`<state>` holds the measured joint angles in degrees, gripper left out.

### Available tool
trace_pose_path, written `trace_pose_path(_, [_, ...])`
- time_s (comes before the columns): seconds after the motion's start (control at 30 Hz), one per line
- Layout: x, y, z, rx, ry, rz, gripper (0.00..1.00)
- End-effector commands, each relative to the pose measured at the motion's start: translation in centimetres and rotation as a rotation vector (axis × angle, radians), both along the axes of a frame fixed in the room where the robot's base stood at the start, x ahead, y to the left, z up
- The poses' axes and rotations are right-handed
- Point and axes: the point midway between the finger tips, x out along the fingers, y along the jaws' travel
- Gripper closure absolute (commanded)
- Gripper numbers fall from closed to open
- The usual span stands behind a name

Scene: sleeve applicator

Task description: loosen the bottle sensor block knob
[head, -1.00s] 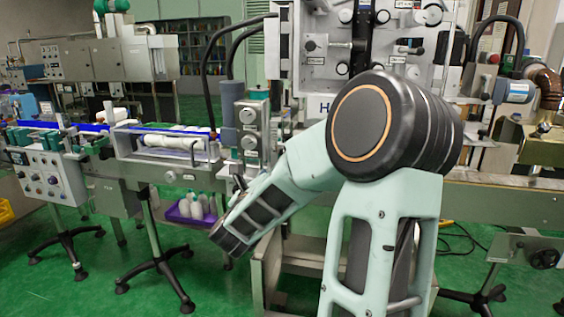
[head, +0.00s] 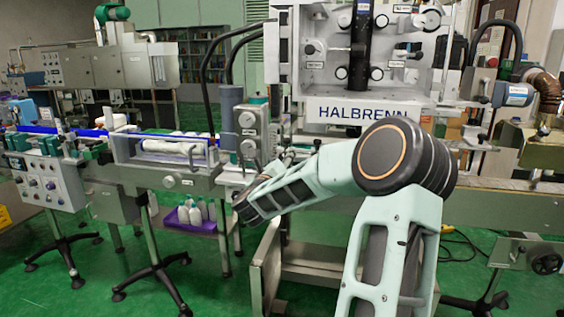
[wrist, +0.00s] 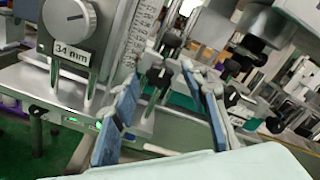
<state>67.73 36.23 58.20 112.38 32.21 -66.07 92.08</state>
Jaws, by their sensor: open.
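My gripper (wrist: 167,85) shows in the wrist view as two blue-padded fingers, spread apart with nothing held between them. A small black knob (wrist: 160,74) on a stem stands beyond the fingertips, in line with the gap between them. It looks like the bottle sensor block knob, but I cannot read a label on it. I cannot tell the exact depth between fingertips and knob; they look apart. In the head view my forearm hides the gripper and this knob.
A grey dial (wrist: 68,17) with a "34 mm" plate is at upper left in the wrist view. The conveyor guard (head: 170,152) and a purple bottle tray (head: 190,219) stand left of my arm. The HALBRENN machine (head: 362,112) is behind.

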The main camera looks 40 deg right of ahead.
Motion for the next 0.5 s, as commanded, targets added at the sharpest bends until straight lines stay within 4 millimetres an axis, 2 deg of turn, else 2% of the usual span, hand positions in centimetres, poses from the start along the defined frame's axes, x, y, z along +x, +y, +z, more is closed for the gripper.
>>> trace_pose_path(0.17, [-0.01, 0.02, 0.01, 0.000, 0.000, 0.000, 0.61])
trace_pose_path(0.5, [-0.03, 0.03, 0.01, 0.000, 0.000, 0.000, 0.99])
